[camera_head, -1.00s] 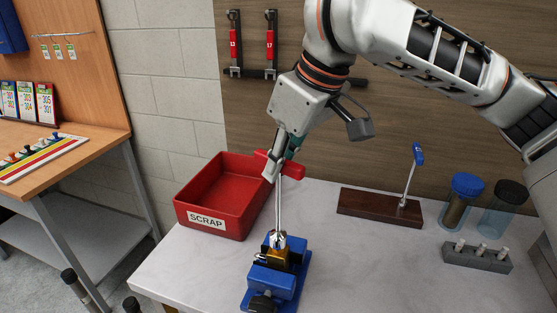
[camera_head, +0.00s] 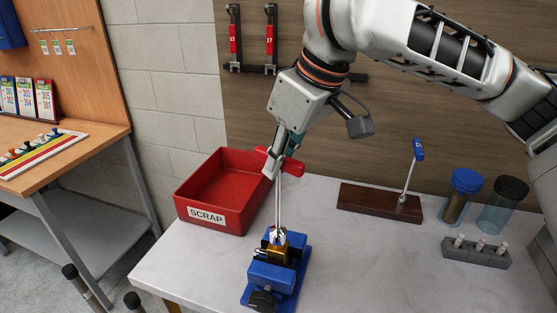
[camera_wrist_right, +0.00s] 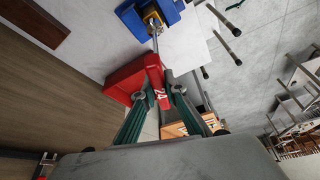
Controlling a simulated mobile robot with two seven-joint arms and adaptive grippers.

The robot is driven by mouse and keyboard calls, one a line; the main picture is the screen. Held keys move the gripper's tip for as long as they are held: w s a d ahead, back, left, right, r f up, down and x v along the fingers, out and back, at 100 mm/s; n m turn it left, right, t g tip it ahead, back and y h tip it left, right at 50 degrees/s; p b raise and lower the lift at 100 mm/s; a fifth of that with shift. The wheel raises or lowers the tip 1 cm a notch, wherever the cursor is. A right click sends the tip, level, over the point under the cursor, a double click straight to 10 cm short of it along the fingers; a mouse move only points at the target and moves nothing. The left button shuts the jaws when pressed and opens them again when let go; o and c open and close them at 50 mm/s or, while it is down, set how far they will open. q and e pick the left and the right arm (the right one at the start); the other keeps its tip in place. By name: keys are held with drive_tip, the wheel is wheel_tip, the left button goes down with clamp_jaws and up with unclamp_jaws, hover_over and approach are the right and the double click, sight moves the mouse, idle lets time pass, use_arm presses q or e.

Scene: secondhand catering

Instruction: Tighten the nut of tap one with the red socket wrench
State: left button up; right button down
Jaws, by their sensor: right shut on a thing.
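The red socket wrench (camera_head: 292,166) stands upright, with a red cross handle and a long steel shaft. Its handle, marked 24, also shows in the wrist view (camera_wrist_right: 158,84). My right gripper (camera_head: 272,165) is shut on the handle; in the wrist view its fingers (camera_wrist_right: 160,96) lie on either side of it. The shaft's lower end is at the top of a brass tap (camera_head: 278,255) clamped in a blue vise (camera_head: 271,277). The nut is hidden by the socket, so I cannot tell how it is seated. My left gripper is not in view.
A red SCRAP bin (camera_head: 216,222) stands just left of the wrench. A wooden block (camera_head: 378,203) with a blue-handled tool (camera_head: 418,150), two capped jars (camera_head: 462,195) and a grey rack (camera_head: 477,252) stand to the right. The front-right bench is clear.

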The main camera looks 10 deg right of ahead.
drive_tip(key=shift+f, duration=0.65)
idle(0.8)
drive_tip(key=m, duration=0.2)
drive_tip(key=m+h, duration=0.1)
drive_tip(key=m, duration=0.1)
drive_tip(key=shift+r+m+t+h, duration=0.1)
drive_tip(key=shift+m+t+h, duration=0.2)
drive_tip(key=shift+m+t, duration=0.1)
drive_tip(key=shift+m, duration=0.5)
drive_tip(key=shift+h, duration=0.3)
drive_tip(key=m+h, duration=0.1)
drive_tip(key=m, duration=0.2)
drive_tip(key=shift+a+m, duration=0.1)
drive_tip(key=shift+m, duration=0.2)
drive_tip(key=shift+m+h, duration=0.5)
drive_tip(key=shift+m, duration=0.5)
